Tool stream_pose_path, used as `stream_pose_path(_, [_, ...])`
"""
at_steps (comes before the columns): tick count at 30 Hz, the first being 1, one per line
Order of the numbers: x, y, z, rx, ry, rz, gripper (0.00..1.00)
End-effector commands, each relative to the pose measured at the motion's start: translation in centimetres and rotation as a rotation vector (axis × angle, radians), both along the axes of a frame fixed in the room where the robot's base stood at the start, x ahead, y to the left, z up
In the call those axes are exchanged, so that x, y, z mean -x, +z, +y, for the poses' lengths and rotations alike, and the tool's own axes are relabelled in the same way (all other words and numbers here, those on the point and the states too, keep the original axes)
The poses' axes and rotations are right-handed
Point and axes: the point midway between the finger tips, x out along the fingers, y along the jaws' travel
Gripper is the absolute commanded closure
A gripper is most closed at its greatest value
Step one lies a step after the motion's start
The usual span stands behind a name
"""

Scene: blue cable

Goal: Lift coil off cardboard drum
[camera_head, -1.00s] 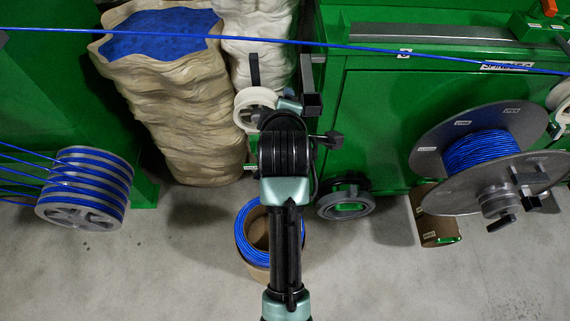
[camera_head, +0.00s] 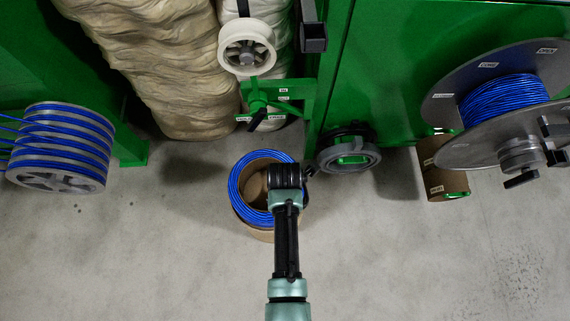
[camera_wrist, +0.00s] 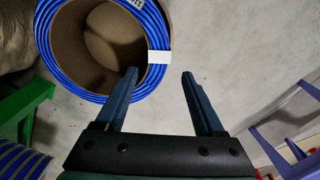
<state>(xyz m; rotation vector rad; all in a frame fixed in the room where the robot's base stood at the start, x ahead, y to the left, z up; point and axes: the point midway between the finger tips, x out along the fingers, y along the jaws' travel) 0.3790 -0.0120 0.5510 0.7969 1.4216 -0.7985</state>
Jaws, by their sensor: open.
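The blue cable coil (camera_head: 240,206) lies around the top of the brown cardboard drum (camera_head: 259,235), which stands on the concrete floor. The coil also shows in the wrist view (camera_wrist: 72,75), with a white tag (camera_wrist: 159,57) on its right side. The hollow inside of the drum (camera_wrist: 85,25) is visible there. My gripper (camera_wrist: 158,75) is open, with its left fingertip over the coil's lower right edge in the picture and its right fingertip over bare floor. Whether a finger touches the coil cannot be told. In the head view my arm hides the right part of coil and drum.
A large cable reel (camera_head: 480,150) and a small cardboard drum (camera_head: 437,180) are further right. Floor in front is clear.

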Motion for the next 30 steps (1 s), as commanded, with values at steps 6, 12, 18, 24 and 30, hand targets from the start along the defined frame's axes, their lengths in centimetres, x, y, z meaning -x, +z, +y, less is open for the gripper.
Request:
stream_pose_path(6, [0.0,-2.9,0.0,-0.001,-0.001,-0.001,0.29])
stream_pose_path(12, [0.0,-5.2,0.0,0.0,-0.002,-0.001,0.29])
stream_pose_path(18, [-0.1,-7.3,0.0,0.0,-0.002,-0.001,0.29])
stream_pose_path(24, [-0.1,-9.2,0.0,0.0,-0.002,-0.004,0.29])
stream_pose_path(30, [-0.1,-9.7,0.0,0.0,-0.002,-0.002,0.29])
